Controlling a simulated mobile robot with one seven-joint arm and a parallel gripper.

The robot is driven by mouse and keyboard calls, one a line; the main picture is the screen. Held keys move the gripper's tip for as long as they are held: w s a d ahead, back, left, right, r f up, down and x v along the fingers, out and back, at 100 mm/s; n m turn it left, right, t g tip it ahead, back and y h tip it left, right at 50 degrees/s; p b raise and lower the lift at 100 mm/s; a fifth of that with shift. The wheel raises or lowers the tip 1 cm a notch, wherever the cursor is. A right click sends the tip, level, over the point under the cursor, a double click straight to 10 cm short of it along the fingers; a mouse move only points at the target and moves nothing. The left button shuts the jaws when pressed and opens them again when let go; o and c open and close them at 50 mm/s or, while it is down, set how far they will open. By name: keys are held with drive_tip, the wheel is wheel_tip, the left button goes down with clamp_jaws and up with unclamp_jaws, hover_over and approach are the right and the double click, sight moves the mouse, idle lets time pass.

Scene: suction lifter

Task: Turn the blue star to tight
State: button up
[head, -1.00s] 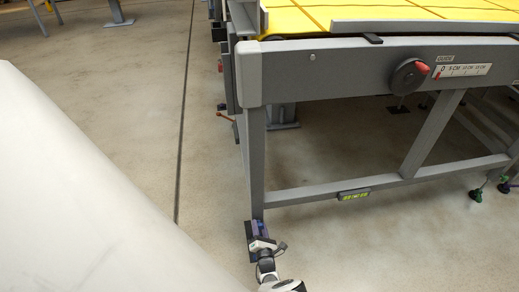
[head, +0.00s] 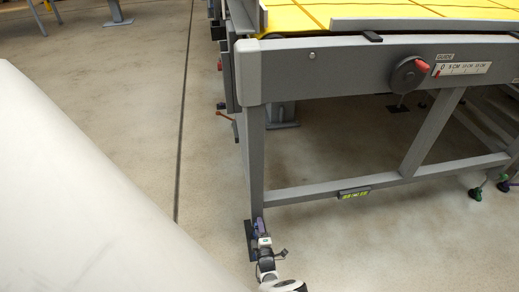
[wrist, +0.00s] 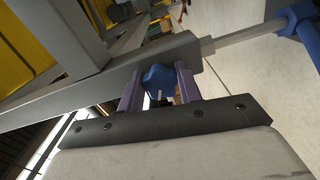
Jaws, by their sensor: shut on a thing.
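The blue star (wrist: 158,80) is a knob beside the grey frame leg (wrist: 105,82) in the wrist view. My gripper (wrist: 158,88) has its two purple fingers on either side of it, shut on it. A pale mark shows on the star's lower part. In the head view my gripper (head: 260,230) is low by the foot of the near table leg (head: 256,165), and the star is hidden or too small to make out there.
A grey table with a yellow top (head: 295,18) stands above, with a red-handled dial (head: 409,74) on its side. A lower crossbar (head: 310,194) runs right from the leg. A blue part (wrist: 298,19) on a rod shows in the wrist view. Open floor (head: 120,90) lies left.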

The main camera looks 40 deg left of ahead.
drive_tip(key=m, duration=1.2)
drive_tip(key=shift+a+f+m, duration=0.1)
drive_tip(key=shift+m, duration=0.3)
idle(0.3)
drive_tip(key=o, duration=1)
drive_tip(key=shift+s, duration=0.15)
